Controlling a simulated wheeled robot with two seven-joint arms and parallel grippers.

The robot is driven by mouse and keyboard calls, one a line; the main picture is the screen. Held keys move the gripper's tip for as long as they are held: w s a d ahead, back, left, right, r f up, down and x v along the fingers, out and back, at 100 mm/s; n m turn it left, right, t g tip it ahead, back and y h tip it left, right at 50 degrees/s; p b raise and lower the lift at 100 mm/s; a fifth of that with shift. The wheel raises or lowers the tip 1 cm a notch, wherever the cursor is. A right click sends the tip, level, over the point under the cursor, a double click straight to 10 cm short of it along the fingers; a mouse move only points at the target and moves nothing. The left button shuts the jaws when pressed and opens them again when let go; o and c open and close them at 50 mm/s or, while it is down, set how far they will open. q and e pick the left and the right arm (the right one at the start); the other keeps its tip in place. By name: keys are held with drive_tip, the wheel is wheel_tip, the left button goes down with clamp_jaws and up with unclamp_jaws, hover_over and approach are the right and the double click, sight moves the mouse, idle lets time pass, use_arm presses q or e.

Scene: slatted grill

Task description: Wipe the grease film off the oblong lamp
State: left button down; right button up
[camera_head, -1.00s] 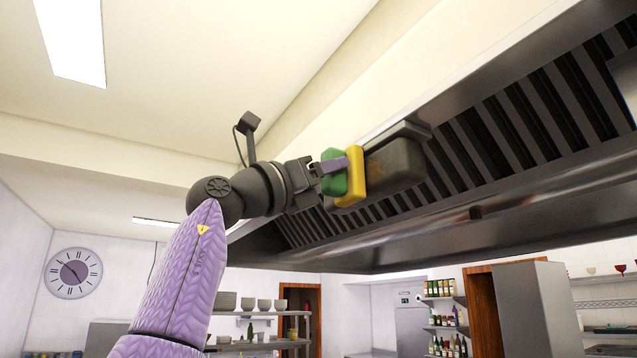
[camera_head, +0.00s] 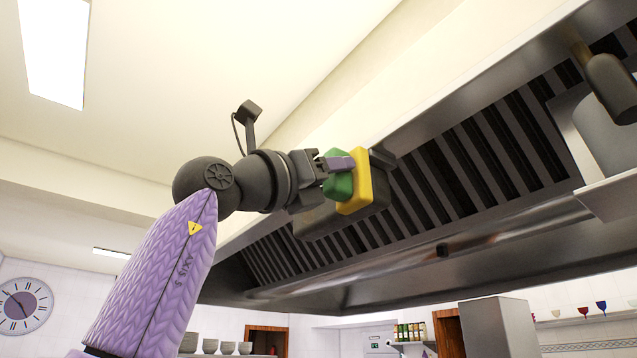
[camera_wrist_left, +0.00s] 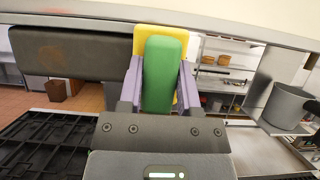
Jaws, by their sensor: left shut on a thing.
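The oblong lamp (camera_head: 318,219) is a dark box on the hood's slatted underside, partly hidden behind my gripper and the sponge. In the left wrist view the lamp (camera_wrist_left: 80,58) reaches left from the sponge, with a faint brownish patch on its left part. My left gripper (camera_head: 338,164) is shut on a green and yellow sponge (camera_head: 357,183). The sponge's yellow side faces the lamp near its right end; I cannot tell whether they touch. The left wrist view shows the green part (camera_wrist_left: 162,75) between the fingers. My right gripper is not in view.
The metal hood (camera_head: 420,262) with its dark slats runs above and right of the arm. A dark cylindrical fitting (camera_head: 610,88) hangs at the far right. In the left wrist view a grey cylinder (camera_wrist_left: 288,106) stands right of the gripper. Open air lies left of the arm.

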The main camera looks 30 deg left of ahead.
use_arm(q)
drive_tip(key=shift+s+d, duration=0.25)
drive_tip(key=shift+d, duration=0.35)
drive_tip(key=shift+s+d, duration=0.2)
drive_tip(key=shift+d, duration=0.35)
drive_tip(key=shift+a, duration=0.1)
drive_tip(key=shift+b, duration=0.3)
drive_tip(key=shift+s+a, duration=0.2)
drive_tip(key=shift+s, duration=0.2)
drive_tip(key=s, duration=0.1)
drive_tip(key=s+a+b, duration=0.1)
drive_tip(key=s, duration=0.1)
drive_tip(key=s+a, duration=0.1)
drive_tip(key=shift+s, duration=0.3)
drive_tip(key=s, duration=0.1)
drive_tip(key=s+a, duration=0.1)
drive_tip(key=shift+s+b, duration=0.35)
drive_tip(key=shift+s, duration=0.05)
